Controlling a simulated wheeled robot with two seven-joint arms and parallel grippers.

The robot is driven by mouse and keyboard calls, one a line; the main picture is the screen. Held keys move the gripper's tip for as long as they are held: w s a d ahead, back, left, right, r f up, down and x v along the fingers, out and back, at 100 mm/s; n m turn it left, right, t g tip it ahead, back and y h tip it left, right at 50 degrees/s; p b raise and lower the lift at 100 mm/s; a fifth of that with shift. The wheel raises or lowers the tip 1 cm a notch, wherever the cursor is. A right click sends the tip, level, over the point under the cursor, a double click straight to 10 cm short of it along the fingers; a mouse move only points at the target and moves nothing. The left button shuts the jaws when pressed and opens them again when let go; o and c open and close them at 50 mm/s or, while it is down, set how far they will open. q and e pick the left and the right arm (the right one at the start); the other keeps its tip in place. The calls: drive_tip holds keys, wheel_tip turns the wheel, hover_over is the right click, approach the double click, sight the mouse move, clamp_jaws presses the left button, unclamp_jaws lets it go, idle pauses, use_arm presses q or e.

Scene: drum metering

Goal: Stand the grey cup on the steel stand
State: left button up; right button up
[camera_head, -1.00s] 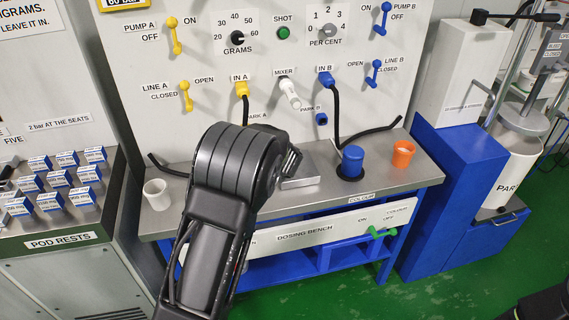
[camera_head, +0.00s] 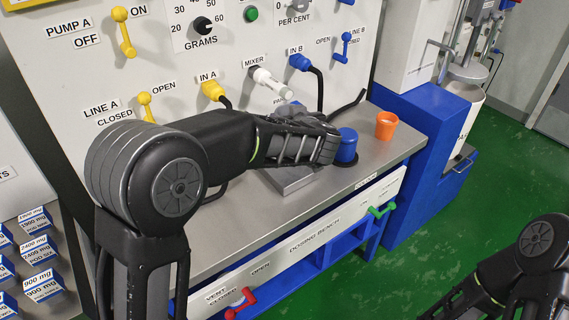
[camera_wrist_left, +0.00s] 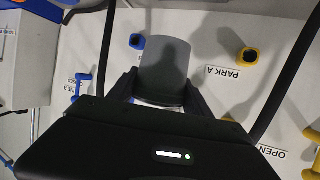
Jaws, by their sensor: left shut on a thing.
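My left gripper (camera_head: 322,148) reaches over the bench below the mixer nozzle. In the left wrist view the gripper (camera_wrist_left: 160,88) is shut on the grey cup (camera_wrist_left: 165,62), which sits between its fingers. In the head view the cup cannot be made out behind the gripper and wrist. A low steel block, which looks like the steel stand (camera_head: 288,181), lies on the bench just below and left of the gripper, partly covered by my arm. The gap between cup and stand cannot be judged. My right arm shows at the lower right, its gripper out of frame.
The white mixer nozzle (camera_head: 273,84) juts out above my wrist. A blue cup-like container (camera_head: 347,146) stands close to the gripper's right, and an orange cup (camera_head: 386,125) farther right. Hoses hang from the panel. The bench front (camera_head: 300,250) carries green and red handles.

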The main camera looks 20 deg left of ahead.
use_arm(q)
drive_tip(key=shift+a+f, duration=0.1)
drive_tip(key=shift+a, duration=0.05)
wheel_tip(320, 180, down, 6)
drive_tip(key=shift+f+b, duration=0.1)
drive_tip(key=shift+b, duration=0.55)
drive_tip(key=shift+f+b, duration=0.4)
drive_tip(key=shift+f, duration=1.45)
drive_tip(key=shift+f, duration=0.1)
drive_tip(key=o, duration=1.5)
drive_tip(key=shift+r, duration=0.2)
drive_tip(key=v, duration=1.2)
drive_tip(key=shift+p, duration=0.35)
